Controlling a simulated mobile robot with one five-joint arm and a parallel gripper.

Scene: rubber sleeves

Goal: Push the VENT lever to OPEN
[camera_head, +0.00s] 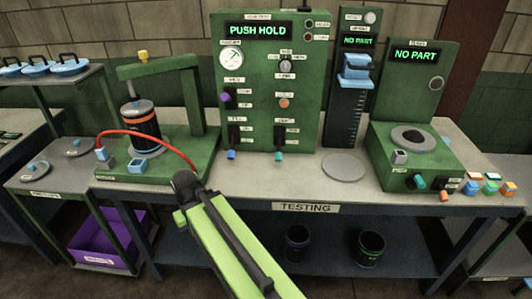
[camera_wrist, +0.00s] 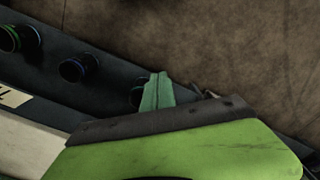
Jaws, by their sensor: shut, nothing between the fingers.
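The green test panel (camera_head: 265,130) stands upright at the back of the bench, its screen reading PUSH HOLD. It carries several levers: one with a purple knob (camera_head: 226,97), one with an orange knob (camera_head: 284,103), one with a blue knob (camera_head: 231,155) and one with a teal knob (camera_head: 278,157). The small labels are too blurred to tell which one is VENT. My gripper (camera_head: 182,191) is at the bench's front edge, left of and in front of the panel, apart from the levers. In the wrist view a teal-green fingertip (camera_wrist: 157,92) shows, shut and empty.
A green press (camera_head: 180,150) with a black-and-orange cylinder (camera_head: 142,128) and a red hose (camera_head: 150,134) stands left. A grey disc (camera_head: 343,167) lies right of the panel. A NO PART station (camera_head: 412,110) stands further right. Two dark cups (camera_head: 371,247) sit on the lower shelf.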

